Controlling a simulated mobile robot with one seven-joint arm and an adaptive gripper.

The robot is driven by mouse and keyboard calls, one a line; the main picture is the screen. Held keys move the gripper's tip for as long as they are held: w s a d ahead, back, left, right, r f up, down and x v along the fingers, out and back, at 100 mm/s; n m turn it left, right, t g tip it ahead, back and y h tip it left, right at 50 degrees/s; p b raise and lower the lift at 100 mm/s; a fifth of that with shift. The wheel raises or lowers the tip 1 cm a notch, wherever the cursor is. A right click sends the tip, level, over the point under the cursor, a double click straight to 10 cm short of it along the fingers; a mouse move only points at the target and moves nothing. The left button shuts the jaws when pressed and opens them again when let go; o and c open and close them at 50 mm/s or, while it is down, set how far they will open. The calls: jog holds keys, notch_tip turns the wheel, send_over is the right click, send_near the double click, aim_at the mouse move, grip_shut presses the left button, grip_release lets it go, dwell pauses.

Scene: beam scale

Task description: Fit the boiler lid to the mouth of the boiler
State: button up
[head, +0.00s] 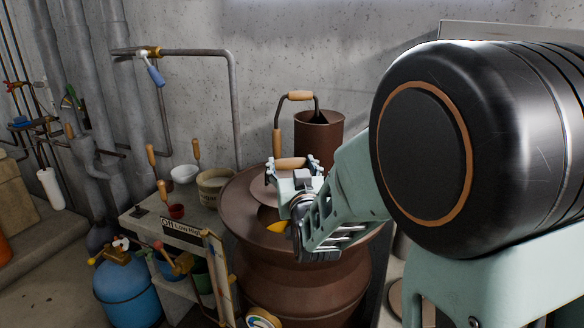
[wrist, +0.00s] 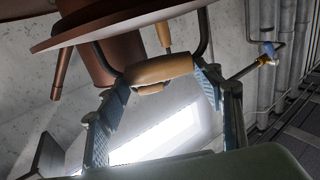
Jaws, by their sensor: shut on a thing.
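The boiler lid (head: 262,190) is a brown disc with a wooden handle (head: 290,163) on a dark bracket. My gripper (head: 294,178) is shut on this handle, above the large brown boiler (head: 300,285). In the wrist view the handle (wrist: 160,70) lies between my two fingers, and the lid's disc (wrist: 125,30) crosses the top of the picture. The boiler's mouth is partly hidden by the lid and my gripper; a small orange patch (head: 277,227) shows there. The lid looks held above the mouth, tilted; the exact gap I cannot tell.
A brown can (head: 325,140) with a wooden-handled bail stands behind the boiler. A bench (head: 195,225) at left holds a white bowl (head: 185,174), a beige pot (head: 213,185) and a red cup (head: 176,211). A blue gas cylinder (head: 130,292) stands at front left. Pipes run along the wall.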

jog(key=shift+f+b, duration=2.65)
jog(key=shift+b, duration=0.3)
jog(key=shift+f+b, duration=1.45)
jog(key=shift+b, duration=0.55)
jog(key=o, duration=1.9)
jog(key=shift+s+f, duration=0.1)
jog(key=shift+f, duration=0.05)
jog(key=shift+s+d, duration=0.15)
jog(key=shift+s, duration=1.1)
jog(key=shift+s+d, duration=0.2)
jog(key=shift+s, duration=1)
jog(key=shift+s+d, duration=0.15)
jog(key=shift+s, duration=1.1)
